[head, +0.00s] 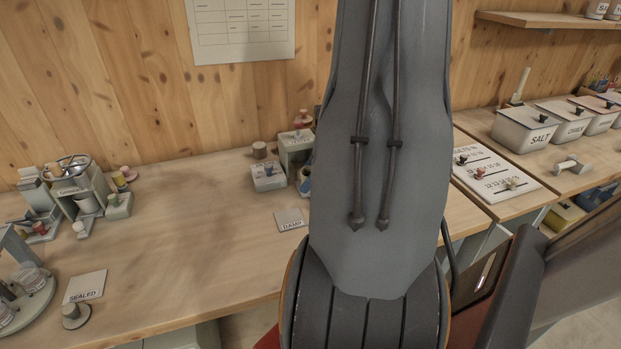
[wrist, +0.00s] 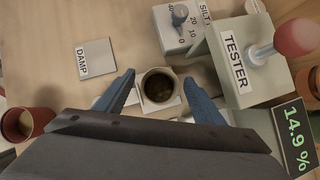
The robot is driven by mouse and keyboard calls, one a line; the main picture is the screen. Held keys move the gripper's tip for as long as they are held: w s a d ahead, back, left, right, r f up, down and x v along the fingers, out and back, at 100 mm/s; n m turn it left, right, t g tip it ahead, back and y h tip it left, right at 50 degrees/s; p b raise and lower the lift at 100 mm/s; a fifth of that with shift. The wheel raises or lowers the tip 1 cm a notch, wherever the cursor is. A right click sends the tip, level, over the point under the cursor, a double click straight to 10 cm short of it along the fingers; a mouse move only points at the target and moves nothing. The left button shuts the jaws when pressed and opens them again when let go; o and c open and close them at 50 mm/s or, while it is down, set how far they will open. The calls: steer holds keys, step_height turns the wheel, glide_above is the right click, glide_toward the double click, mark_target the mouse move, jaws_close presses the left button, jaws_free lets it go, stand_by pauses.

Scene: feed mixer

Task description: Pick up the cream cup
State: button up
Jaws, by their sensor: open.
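A cup with a pale cream rim (wrist: 158,71) and dark contents stands upright in the middle of the wrist view. My gripper (wrist: 160,79) is open, with one blue finger to the left of the cup and one to the right. Small gaps seem to show between the fingers and the cup. The cup's lower part is hidden by its rim and my gripper. In the head view my own arm covers most of this spot.
The TESTER box (wrist: 235,75) with a red knob stands close on the right, beside its 14.9 % display (wrist: 295,138). A dial box (wrist: 178,28) is behind. The DAMP card (wrist: 97,58) lies at left. A reddish-brown cup (wrist: 25,122) stands far left.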

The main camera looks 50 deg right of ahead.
steer(key=shift+c, duration=0.3)
steer(key=c, duration=1.1)
steer(key=shift+r, duration=0.1)
